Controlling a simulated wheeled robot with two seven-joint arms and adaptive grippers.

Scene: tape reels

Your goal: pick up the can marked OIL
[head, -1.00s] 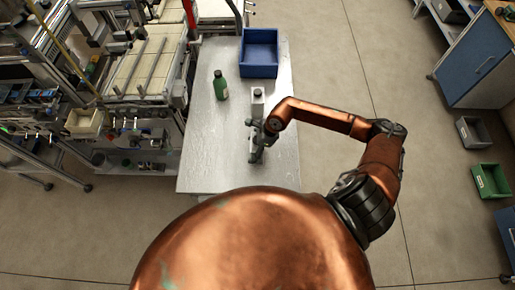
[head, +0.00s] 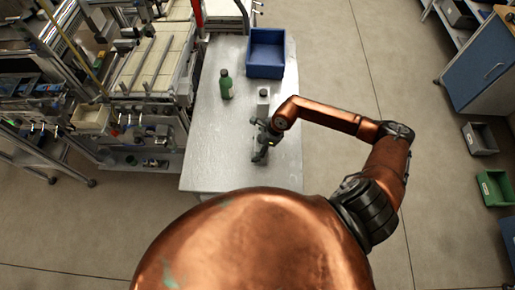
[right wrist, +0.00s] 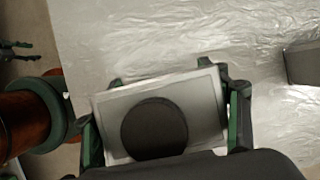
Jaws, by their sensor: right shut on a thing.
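A light grey rectangular can with a round black cap (right wrist: 155,128) sits between the two fingers of my right gripper (right wrist: 165,115) in the right wrist view. The fingers are closed against its two opposite sides. In the head view my right gripper (head: 262,148) is over the near part of the table, and it mostly hides what it holds. Another pale can with a dark cap (head: 263,101) stands upright on the table just beyond the gripper. No OIL marking is legible on either can.
A green bottle (head: 225,84) stands on the grey table (head: 215,150), left of the standing can. A blue bin (head: 266,52) is at the table's far end. A grey block-like thing (right wrist: 304,62) shows at the right wrist view's right edge. The table's near left is clear.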

